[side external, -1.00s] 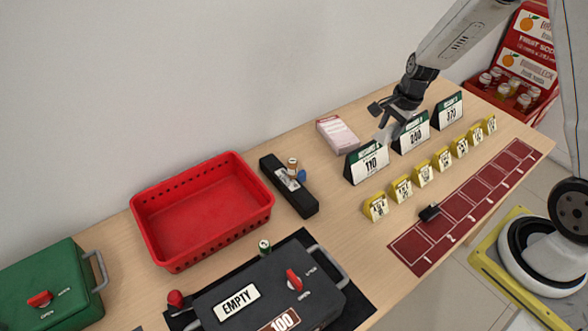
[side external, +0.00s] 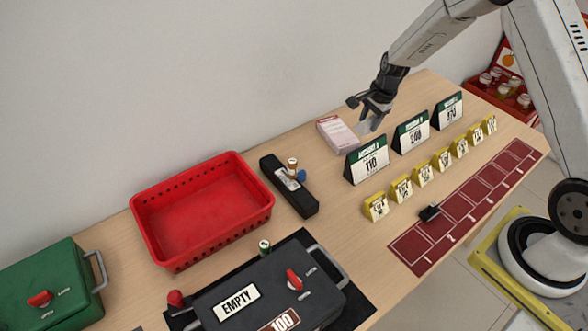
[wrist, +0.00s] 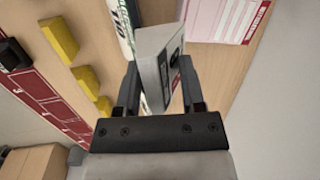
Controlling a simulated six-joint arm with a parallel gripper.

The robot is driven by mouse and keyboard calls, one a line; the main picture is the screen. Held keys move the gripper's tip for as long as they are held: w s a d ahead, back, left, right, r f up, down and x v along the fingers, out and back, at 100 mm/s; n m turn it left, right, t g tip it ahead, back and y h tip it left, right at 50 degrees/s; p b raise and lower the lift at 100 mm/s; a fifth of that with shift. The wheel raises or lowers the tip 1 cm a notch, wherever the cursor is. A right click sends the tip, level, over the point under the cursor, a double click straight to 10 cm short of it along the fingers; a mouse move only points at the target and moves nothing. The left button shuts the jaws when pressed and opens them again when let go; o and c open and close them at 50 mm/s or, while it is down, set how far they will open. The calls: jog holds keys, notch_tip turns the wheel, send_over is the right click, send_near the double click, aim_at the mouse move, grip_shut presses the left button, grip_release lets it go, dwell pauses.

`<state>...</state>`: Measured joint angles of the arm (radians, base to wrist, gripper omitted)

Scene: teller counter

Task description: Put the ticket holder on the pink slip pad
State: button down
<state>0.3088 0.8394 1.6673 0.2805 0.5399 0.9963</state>
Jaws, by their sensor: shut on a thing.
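My gripper (side external: 372,112) is shut on the ticket holder, a small grey-white block with a dark printed face. In the wrist view the ticket holder (wrist: 153,58) sits tilted between the two fingers; in the side view it is small and hard to make out below the fingertips. The pink slip pad (side external: 338,135) lies flat on the counter near the wall, just left of my gripper in the side view. It also shows at the top right of the wrist view (wrist: 227,20). The gripper is above the counter, behind the 110 sign.
Green-topped signs 110 (side external: 372,160), 240 (side external: 411,134) and 370 (side external: 448,112) stand close by. Several yellow number markers (side external: 401,189) and a dark red strip mat (side external: 463,210) lie in front. A black long tray (side external: 300,197) and red basket (side external: 205,215) stand left.

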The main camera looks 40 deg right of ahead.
send_over(350, 142)
jog(key=s, duration=0.1)
jog(key=shift+d+f, duration=0.15)
jog(key=shift+f, duration=1.3)
jog(key=shift+d+f, duration=0.1)
jog(key=shift+f, duration=1.3)
jog(key=shift+w+f, duration=0.15)
jog(key=shift+f, duration=1.7)
jog(key=shift+c, duration=0.9)
grip_release()
jog(key=shift+d+r, duration=0.1)
jog(key=shift+r, duration=0.05)
notch_tip(350, 142, up, 12)
jog(key=s+d, duration=0.1)
jog(key=shift+s+f, duration=0.2)
jog(key=shift+s, duration=0.15)
